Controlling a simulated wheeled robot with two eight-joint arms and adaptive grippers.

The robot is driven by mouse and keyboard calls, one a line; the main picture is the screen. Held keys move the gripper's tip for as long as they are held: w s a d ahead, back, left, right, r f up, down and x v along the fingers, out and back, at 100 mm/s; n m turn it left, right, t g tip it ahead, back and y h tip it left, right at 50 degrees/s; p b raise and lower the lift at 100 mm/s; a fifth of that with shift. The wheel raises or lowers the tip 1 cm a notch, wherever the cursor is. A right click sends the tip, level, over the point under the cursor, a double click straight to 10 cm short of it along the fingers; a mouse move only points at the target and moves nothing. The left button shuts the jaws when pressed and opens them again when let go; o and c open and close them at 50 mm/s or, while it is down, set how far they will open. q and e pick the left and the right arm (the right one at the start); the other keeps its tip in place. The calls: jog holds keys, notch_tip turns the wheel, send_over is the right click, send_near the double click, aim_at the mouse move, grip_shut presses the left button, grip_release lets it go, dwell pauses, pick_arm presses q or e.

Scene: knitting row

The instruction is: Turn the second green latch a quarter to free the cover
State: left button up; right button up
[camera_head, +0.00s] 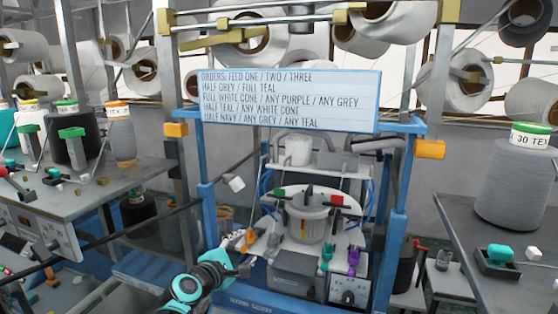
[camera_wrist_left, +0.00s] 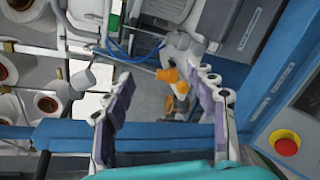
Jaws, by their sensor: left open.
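A small green piece (camera_head: 280,193) sits at the left rim of the round clear-walled pot (camera_head: 305,222) in the blue-framed machine; I cannot tell if it is the second latch. A green part (camera_wrist_left: 114,18) also shows at the top of the left wrist view. My left gripper (camera_head: 243,256) is open, low and left of the pot, apart from the green piece. In the left wrist view its spread fingers (camera_wrist_left: 160,78) have an orange knob (camera_wrist_left: 168,75) beyond and between them. No cover is clearly distinguishable. My right gripper is not in view.
The blue frame (camera_head: 208,220) stands beside my left arm. A red piece (camera_head: 336,199), a teal knob (camera_head: 326,252) and a purple knob (camera_head: 353,258) sit around the pot. An order sign (camera_head: 290,98) hangs above. Tables with yarn cones stand left and right.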

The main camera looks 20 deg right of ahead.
pick_arm(q)
jog(key=w+d+r+n+t+p, duration=0.1)
jog(key=w+d+r+n+p, duration=0.4)
jog(key=w+d+r+n, duration=0.15)
jog(key=n+t+p, duration=0.2)
jog(key=n+p, duration=0.3)
jog(key=n, duration=0.2)
send_near(279, 190)
jog(key=x, duration=0.3)
jog(key=shift+m+h, duration=0.25)
jog(key=shift+h, duration=0.05)
jog(key=p+x, duration=0.1)
jog(key=x, duration=0.6)
jog(key=shift+w+p, duration=0.3)
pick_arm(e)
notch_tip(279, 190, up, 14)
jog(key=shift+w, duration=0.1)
